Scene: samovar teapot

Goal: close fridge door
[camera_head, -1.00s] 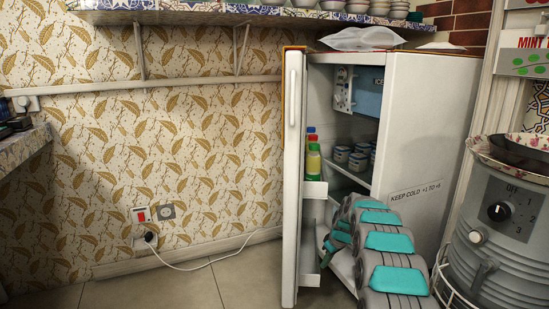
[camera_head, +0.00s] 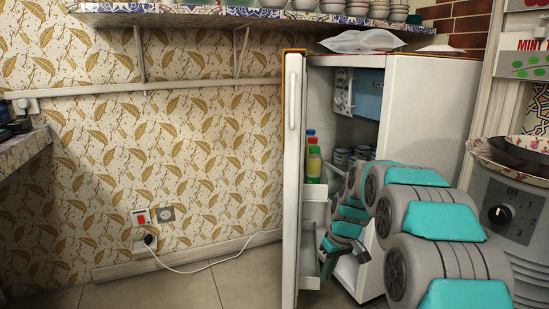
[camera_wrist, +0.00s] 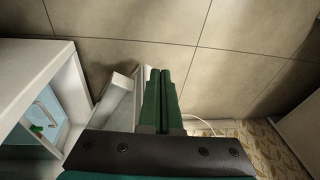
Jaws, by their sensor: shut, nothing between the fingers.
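The white fridge door (camera_head: 292,180) stands open and appears nearly edge-on at the left of the fridge (camera_head: 425,110). Its handle is on the outer face, and its inner side has white shelves (camera_head: 314,205). My gripper (camera_head: 327,268) is low in the opening, on the inner side of the door, close to its lower shelf. In the wrist view my shut, empty green fingers (camera_wrist: 159,75) point down towards the floor beside the white door shelf (camera_wrist: 118,105). I cannot tell whether they touch the door. My arm hides part of the fridge's interior and side.
Bottles (camera_head: 313,160) stand in the door, and cups (camera_head: 345,158) sit inside the fridge. A grey cooker-like appliance (camera_head: 515,215) is at the right. A white cable (camera_head: 200,268) crosses the floor on the left. The tiled floor (camera_head: 170,290) left of the door is otherwise clear.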

